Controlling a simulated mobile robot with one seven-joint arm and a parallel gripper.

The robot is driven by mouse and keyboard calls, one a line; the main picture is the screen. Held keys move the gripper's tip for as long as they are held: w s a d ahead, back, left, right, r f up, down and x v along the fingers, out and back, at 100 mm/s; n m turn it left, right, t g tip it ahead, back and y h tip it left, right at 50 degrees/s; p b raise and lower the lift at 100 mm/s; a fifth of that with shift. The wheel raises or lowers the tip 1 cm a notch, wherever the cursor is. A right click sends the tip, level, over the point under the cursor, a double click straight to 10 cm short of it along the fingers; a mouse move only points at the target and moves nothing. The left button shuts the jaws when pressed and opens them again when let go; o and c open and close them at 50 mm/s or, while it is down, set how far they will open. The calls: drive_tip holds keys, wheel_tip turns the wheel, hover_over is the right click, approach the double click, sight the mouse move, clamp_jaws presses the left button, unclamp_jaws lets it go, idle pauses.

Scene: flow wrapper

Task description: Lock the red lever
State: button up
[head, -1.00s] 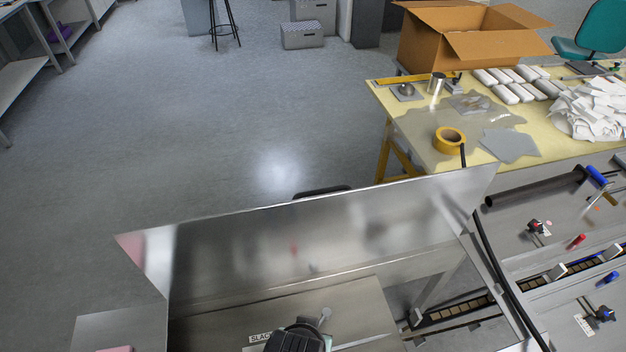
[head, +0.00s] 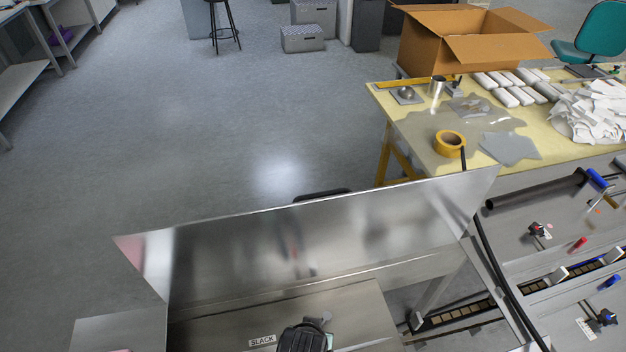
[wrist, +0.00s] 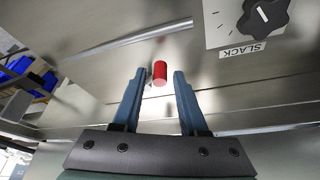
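The red lever's grip (wrist: 160,74) shows in the wrist view as a short red cylinder, end towards me, in front of a brushed metal panel. My gripper (wrist: 159,73) is open, with one blue-grey finger on each side of the red grip. Gaps show between the grip and both fingers, so it is not held. How far the grip reaches between the fingers in depth I cannot tell. The lever's shaft and base are mostly hidden. In the head view the lever is not seen directly; a dark part of my arm shows at the bottom edge.
A black knob (wrist: 264,14) on a white plate marked SLACK sits up and right of the lever. The SLACK label (head: 262,341) also shows in the head view. A metal guard panel (head: 320,235) rises behind. A cluttered yellow table (head: 420,150) stands at the right.

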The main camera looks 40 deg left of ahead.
clamp_jaws()
drive_tip(key=shift+a+r+m+p, duration=0.1)
drive_tip(key=shift+a+m+p, duration=0.15)
drive_tip(key=shift+m+p, duration=0.15)
drive_tip(key=shift+a+m+t+h+p, duration=0.3)
drive_tip(key=shift+a+m+h, duration=0.15)
drive_tip(key=shift+m, duration=0.55)
drive_tip(key=shift+o, duration=1.2)
unclamp_jaws()
drive_tip(key=shift+a, duration=0.1)
drive_tip(key=v, duration=1.2)
drive_tip(key=shift+s+r, duration=0.15)
drive_tip(key=shift+r, duration=0.2)
